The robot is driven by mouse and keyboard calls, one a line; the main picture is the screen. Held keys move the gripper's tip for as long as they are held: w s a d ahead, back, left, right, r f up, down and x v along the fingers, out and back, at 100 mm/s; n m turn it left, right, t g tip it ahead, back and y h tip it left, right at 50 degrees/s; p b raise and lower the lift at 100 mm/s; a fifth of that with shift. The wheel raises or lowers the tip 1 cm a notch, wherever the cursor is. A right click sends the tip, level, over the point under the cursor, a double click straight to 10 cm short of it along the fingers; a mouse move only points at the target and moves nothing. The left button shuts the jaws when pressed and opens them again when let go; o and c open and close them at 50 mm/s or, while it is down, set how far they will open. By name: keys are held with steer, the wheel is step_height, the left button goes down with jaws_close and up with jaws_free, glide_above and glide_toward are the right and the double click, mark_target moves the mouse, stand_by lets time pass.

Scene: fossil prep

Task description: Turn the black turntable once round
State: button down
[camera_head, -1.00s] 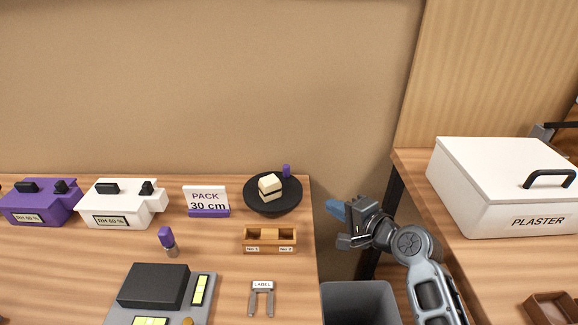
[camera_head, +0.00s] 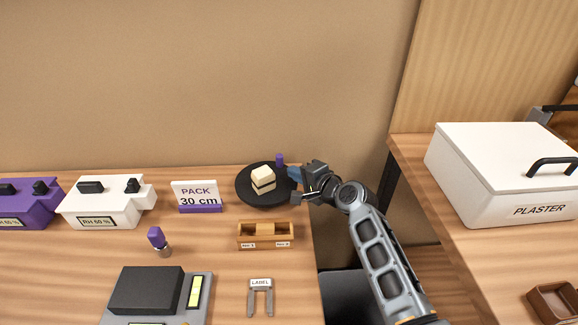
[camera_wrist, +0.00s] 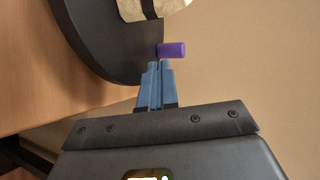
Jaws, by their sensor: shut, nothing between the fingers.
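The black turntable (camera_head: 245,190) stands at the back right of the wooden bench. A cream block with a dark band (camera_head: 262,178) sits on it. A purple peg (camera_head: 280,159) stands up at its back right rim. My gripper (camera_head: 294,174) is at the right rim of the turntable, with its blue fingers pointing left. In the wrist view the shut fingers (camera_wrist: 157,68) end right by the purple peg (camera_wrist: 173,50) and the dark rim (camera_wrist: 125,65). I cannot tell whether they touch. Nothing is between the fingers.
A wooden two-slot holder (camera_head: 264,243) stands in front of the turntable, and a PACK 30 cm sign (camera_head: 197,194) to its left. The bench ends just right of the turntable. A white PLASTER box (camera_head: 490,190) stands on the right bench.

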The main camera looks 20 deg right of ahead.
mark_target(282, 162)
steer(key=shift+w+a, duration=0.25)
steer(key=shift+w, duration=0.55)
steer(key=shift+w+a, duration=0.2)
steer(key=shift+w, duration=0.55)
steer(key=shift+w+n+y+b, duration=0.35)
steer(key=shift+n+y+b, duration=0.2)
steer(key=shift+b, duration=0.95)
